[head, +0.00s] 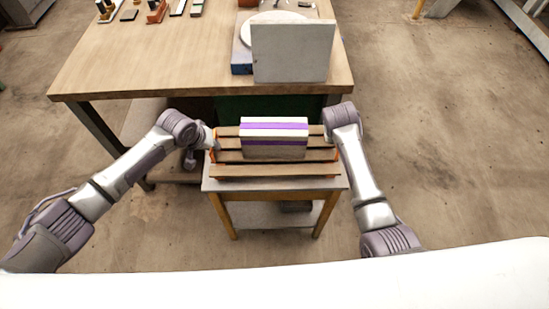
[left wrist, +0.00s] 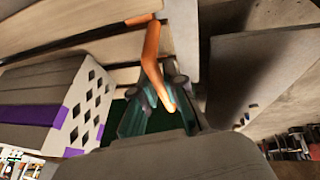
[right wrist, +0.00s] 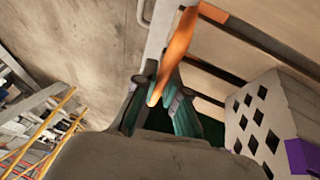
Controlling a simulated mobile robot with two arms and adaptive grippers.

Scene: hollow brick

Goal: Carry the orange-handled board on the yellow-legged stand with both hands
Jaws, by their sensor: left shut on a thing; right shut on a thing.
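The slatted wooden board (head: 262,171) lies on or just over the yellow-legged stand (head: 275,183); I cannot tell if it touches the top. A pale hollow brick with purple stripes (head: 274,150) sits on its slats. My left gripper (left wrist: 160,105) is shut on the board's left orange handle (left wrist: 151,60). My right gripper (right wrist: 163,95) is shut on the right orange handle (right wrist: 181,45). The brick's side with diamond-shaped holes shows in the left wrist view (left wrist: 88,105) and in the right wrist view (right wrist: 262,120). In the head view the right gripper is hidden by its own arm.
A wooden workbench (head: 130,72) stands behind the stand, with a pale upright panel (head: 292,52) near its front edge and small tools at its back left. A green box (head: 265,107) is under the bench. The floor (head: 440,150) to the right is clear.

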